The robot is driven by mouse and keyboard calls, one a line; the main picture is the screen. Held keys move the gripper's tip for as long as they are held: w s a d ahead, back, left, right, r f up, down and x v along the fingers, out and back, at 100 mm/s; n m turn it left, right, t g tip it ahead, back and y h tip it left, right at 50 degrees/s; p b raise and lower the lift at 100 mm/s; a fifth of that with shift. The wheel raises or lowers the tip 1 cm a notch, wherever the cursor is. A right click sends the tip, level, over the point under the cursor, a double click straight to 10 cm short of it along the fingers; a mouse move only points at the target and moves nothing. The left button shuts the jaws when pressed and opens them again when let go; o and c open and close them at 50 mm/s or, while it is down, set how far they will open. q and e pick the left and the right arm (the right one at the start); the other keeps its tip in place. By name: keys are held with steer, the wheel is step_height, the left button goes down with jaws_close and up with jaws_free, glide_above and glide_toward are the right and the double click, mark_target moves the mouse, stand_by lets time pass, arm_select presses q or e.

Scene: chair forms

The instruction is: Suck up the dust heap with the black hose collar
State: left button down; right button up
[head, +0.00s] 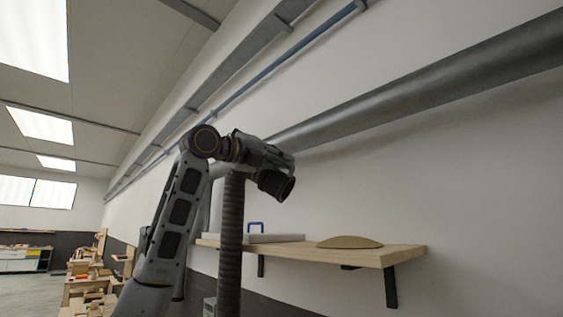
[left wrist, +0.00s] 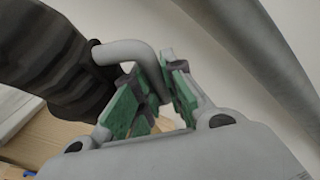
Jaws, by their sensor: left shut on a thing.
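My left gripper (head: 279,160) is up in front of the wall, above the wooden shelf. In the left wrist view its green-padded fingers (left wrist: 158,92) are shut on a bent grey handle (left wrist: 124,51) of the black hose collar. The collar (head: 277,185) hangs under the gripper in the head view, its dark mouth tilted down to the right. The dust heap (head: 350,242) is a low tan mound on the shelf, below and to the right of the collar, clearly apart from it. My right gripper is not in view.
The wooden shelf (head: 400,257) sits on dark brackets. A flat grey case (head: 262,238) with a blue handle (head: 255,226) lies left of the heap. A ribbed dark hose (head: 231,245) hangs in front of the shelf. A large grey pipe (head: 430,92) runs along the wall above.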

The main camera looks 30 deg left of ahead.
arm_select(q)
steer(key=shift+w+d+f, duration=0.15)
steer(key=shift+w+d, duration=0.05)
steer(key=shift+d, duration=0.1)
steer(key=w+d+f+b, duration=0.1)
steer(key=d+f, duration=0.6)
steer(key=f, duration=0.1)
steer(key=shift+w+f, duration=0.25)
steer(key=shift+f, duration=0.15)
stand_by(0.9)
steer(key=shift+d, duration=0.1)
steer(key=shift+r, duration=0.15)
stand_by(1.3)
step_height(320, 180, up, 10)
steer(key=p, duration=0.1)
stand_by(1.2)
